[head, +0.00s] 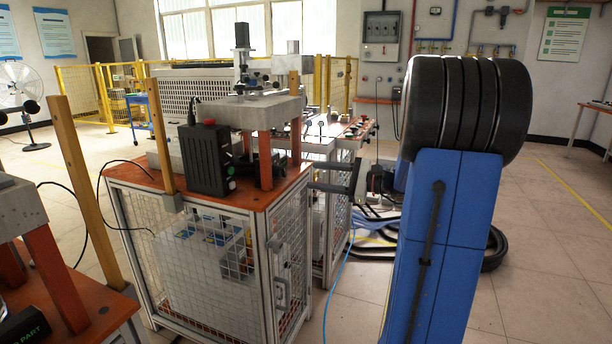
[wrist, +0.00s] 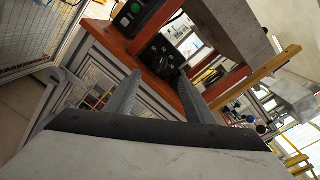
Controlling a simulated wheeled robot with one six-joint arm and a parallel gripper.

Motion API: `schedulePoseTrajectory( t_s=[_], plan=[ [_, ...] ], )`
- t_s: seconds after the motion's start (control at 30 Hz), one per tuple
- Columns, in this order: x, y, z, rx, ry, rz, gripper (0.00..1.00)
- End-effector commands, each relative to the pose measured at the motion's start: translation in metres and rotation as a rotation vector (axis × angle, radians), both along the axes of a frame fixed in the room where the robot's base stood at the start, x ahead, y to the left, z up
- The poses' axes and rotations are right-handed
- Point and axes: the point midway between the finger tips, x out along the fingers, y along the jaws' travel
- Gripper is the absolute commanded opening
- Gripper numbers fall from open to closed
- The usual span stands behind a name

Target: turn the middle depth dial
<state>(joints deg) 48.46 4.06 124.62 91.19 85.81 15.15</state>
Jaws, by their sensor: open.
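I cannot pick out the middle depth dial in either view. In the wrist view my gripper (wrist: 159,78) is open, with two ridged grey fingers apart and nothing held between them. In the head view the control box (head: 206,160) stands at the worktop's (head: 150,181) front edge, partly hiding the black block.
A mesh-sided cabinet (head: 215,262) carries the worktop. A wooden post (head: 165,135) rises at its front. Another orange-legged bench (head: 60,275) is at the left. Black hoses (head: 495,247) and a blue cable (head: 337,272) lie on the floor. Open floor (head: 560,270) is at the right.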

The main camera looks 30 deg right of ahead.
Motion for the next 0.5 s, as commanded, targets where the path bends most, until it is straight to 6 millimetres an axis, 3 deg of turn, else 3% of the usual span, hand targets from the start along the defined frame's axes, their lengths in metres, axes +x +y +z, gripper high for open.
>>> schedulePoseTrajectory(
  t_s=[0.2,0.5],
  plan=[
    [-0.027,-0.021,0.001,0.000,0.000,-0.004,0.49],
    [-0.045,-0.035,0.002,0.000,0.000,-0.001,0.49]
  ],
)
